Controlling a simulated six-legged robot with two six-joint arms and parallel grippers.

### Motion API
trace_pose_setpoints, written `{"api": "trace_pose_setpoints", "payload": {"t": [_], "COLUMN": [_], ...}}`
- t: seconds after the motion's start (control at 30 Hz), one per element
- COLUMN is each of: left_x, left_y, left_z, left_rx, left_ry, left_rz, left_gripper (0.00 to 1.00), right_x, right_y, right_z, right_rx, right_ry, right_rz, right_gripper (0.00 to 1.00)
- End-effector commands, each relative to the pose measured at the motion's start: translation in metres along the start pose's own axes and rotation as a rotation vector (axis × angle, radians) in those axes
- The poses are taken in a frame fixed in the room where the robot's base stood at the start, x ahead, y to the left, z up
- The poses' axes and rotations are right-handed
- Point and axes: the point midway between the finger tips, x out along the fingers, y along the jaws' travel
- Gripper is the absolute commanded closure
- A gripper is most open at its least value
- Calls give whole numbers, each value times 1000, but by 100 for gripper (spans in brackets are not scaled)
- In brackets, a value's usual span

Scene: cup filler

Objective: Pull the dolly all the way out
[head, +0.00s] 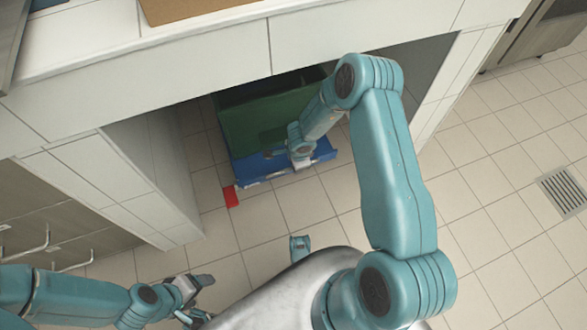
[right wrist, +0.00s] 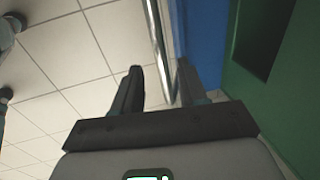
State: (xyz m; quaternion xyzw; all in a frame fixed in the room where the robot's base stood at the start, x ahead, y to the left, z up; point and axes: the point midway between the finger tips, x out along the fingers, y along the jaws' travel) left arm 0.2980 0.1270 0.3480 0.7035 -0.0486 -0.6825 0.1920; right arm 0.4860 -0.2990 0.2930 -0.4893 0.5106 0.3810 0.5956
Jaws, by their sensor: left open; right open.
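The blue dolly (head: 246,171) stands in the recess under the counter with a green crate (head: 250,118) on it. Its front edge shows near the recess opening. In the right wrist view the blue side (right wrist: 204,40) and green crate (right wrist: 262,75) are at the right. A shiny metal bar (right wrist: 158,40) along the blue side runs down between the fingers of my right gripper (right wrist: 161,85), which is open. Whether the fingers touch the bar cannot be told. My left gripper (head: 194,287) is open and empty, low at the left, well away from the dolly.
A red piece (head: 231,196) is at the dolly's front left corner. Cabinet walls (head: 150,165) flank the recess, with drawers (head: 50,215) at the left. The tiled floor (head: 275,222) before the dolly is mostly clear. A floor drain (head: 562,190) is at the right.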

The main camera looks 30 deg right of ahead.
Motion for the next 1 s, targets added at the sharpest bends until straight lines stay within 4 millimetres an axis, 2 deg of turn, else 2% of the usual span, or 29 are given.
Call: {"api": "trace_pose_setpoints", "payload": {"t": [0.03,0.2,0.53,0.67,1.0], "left_x": [7,11,10,10,11], "left_y": [-3,-6,-6,-6,-6], "left_z": [-1,-3,-3,-3,-3], "left_rx": [-3,-8,-9,-9,-8], "left_ry": [3,8,9,9,8], "left_rz": [0,-1,-1,-1,-1], "left_gripper": [28,28,28,28,28], "right_x": [12,27,29,29,29], "right_y": [0,-1,-5,-4,-2], "right_z": [0,2,3,3,3], "right_rx": [0,-1,-2,-2,-2], "right_ry": [0,0,-1,-1,-1], "right_rz": [0,0,-1,-1,1], "right_gripper": [58,58,58,100,100]}}
